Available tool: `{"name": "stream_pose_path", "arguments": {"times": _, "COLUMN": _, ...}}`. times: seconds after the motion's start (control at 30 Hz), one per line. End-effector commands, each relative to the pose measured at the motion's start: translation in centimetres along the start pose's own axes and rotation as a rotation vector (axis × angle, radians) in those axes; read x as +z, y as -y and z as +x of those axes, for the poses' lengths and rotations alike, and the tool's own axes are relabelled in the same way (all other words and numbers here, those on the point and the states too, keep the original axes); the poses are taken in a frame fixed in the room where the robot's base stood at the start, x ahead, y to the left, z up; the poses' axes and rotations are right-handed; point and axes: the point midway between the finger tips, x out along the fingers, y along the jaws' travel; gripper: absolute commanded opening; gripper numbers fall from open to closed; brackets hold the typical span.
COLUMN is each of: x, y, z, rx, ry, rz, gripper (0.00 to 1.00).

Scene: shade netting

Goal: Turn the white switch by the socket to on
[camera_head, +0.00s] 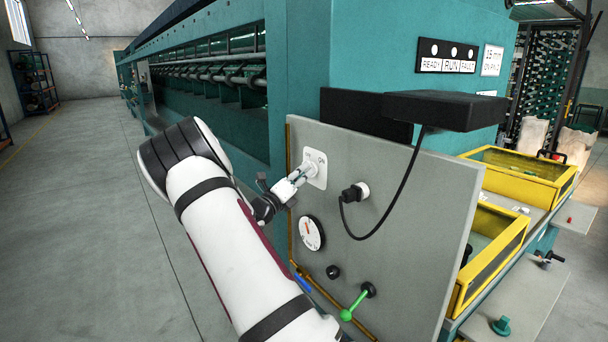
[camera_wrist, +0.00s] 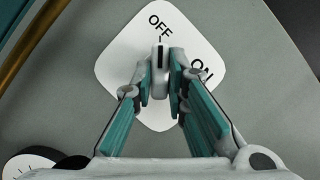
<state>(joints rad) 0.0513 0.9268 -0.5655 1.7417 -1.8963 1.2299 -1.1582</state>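The white switch plate (camera_head: 319,179) is on the upper left of the grey panel (camera_head: 400,230). In the wrist view the plate (camera_wrist: 122,62) carries the words OFF and ON. Its light knob (camera_wrist: 160,60) has a dark mark pointing at OFF; ON lies to the right. My gripper (camera_wrist: 161,75) straddles the knob, with a teal-padded finger close against each side, and appears shut on it. In the head view my gripper (camera_head: 306,172) reaches the plate from the left and hides part of it. The socket (camera_head: 362,189) holds a black plug with a cable, right of the switch.
A round gauge (camera_head: 312,233), a small black knob (camera_head: 333,271) and a green-handled lever (camera_head: 357,303) are lower on the panel. A black shelf (camera_head: 445,108) juts out above, with the cable hanging from it. Yellow-framed boxes (camera_head: 490,250) stand at right. Floor at left is clear.

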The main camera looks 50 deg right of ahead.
Motion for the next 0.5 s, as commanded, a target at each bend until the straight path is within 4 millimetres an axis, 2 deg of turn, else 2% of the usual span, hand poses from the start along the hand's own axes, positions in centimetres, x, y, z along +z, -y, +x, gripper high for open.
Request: {"name": "stream_pose_path", "arguments": {"times": 0.5, "x": 0.03, "y": -0.11, "z": 0.29, "rx": -0.035, "ry": 0.002, "rz": 0.077, "gripper": 0.00}}
